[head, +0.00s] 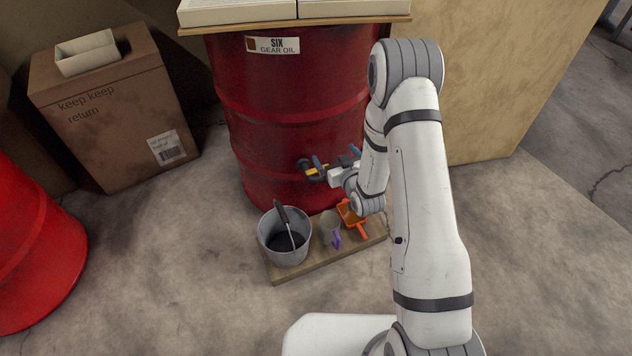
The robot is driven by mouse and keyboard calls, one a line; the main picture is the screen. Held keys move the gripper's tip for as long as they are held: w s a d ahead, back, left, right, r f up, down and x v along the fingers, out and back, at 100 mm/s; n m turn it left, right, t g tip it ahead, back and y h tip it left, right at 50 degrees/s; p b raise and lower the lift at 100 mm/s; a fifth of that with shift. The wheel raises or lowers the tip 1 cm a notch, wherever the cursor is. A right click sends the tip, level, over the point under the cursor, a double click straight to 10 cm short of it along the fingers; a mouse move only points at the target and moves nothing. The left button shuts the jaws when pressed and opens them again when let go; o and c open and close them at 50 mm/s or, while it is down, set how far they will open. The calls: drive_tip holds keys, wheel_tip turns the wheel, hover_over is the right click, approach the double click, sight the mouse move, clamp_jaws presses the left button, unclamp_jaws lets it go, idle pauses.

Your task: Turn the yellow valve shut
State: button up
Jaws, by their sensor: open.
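The yellow valve (313,171) is on a dark tap (303,165) low on the front of the red drum (285,115) labelled "SIX GEAR OIL". Only a small part of the yellow shows. My gripper (329,161) is open, its blue-tipped fingers apart, just right of the valve and close to the drum. I cannot tell whether a finger touches the valve. My wrist and arm hide part of the drum's right side.
Below the tap, a wooden board (275,268) holds a grey bucket (285,245) with a dark-handled tool, a grey mug (330,228) and an orange scoop (352,217). A cardboard box (110,115) and another red drum (35,245) stand left. Floor between is clear.

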drive_tip(key=s+a+f+t+y+b, duration=0.2)
drive_tip(key=s+f+b, duration=0.15)
drive_tip(key=f, duration=0.65)
drive_tip(key=b+x, duration=0.1)
drive_tip(key=x, duration=0.6)
drive_tip(key=shift+a+f, duration=0.1)
drive_tip(key=shift+a, duration=0.05)
drive_tip(key=shift+c, duration=0.3)
